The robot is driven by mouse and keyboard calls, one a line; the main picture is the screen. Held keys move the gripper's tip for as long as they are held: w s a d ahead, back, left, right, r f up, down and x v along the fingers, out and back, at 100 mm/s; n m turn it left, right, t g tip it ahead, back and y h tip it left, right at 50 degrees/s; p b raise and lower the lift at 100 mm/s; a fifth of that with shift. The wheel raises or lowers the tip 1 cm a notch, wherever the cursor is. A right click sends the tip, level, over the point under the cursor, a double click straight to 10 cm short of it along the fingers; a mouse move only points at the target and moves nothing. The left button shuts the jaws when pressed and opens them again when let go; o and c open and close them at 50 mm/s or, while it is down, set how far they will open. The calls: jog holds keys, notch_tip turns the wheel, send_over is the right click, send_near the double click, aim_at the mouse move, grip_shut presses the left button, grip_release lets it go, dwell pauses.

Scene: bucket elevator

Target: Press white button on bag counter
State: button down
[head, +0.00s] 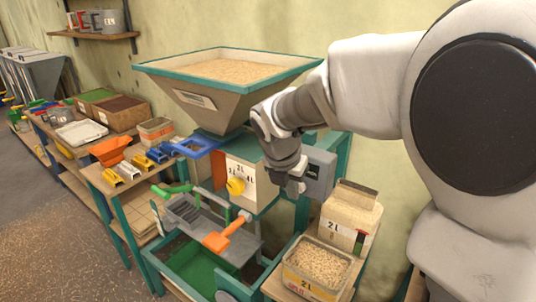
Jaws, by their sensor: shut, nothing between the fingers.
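A grey box (321,172), which looks like the bag counter, is mounted on the right side of the green-framed bagging machine. A small dark patch shows on its face. I cannot make out a white button; my gripper covers the box's left part. My gripper (288,187) is shut and empty, pointing down at the left edge of the box. I cannot tell whether it touches the box.
A hopper (205,95) full of grain stands above the machine. A white dial panel (243,172) with a yellow knob and an orange-handled lever (222,238) are left of my gripper. A grain-filled container (290,280) and a 2L carton (345,215) stand below right.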

jog(key=shift+w+d, duration=0.35)
jog(key=shift+w, duration=0.2)
jog(key=shift+r, duration=0.15)
jog(key=shift+w+d+p, duration=0.6)
jog(key=shift+w+p, duration=0.2)
jog(key=shift+p, duration=0.15)
jog(key=shift+r, duration=0.1)
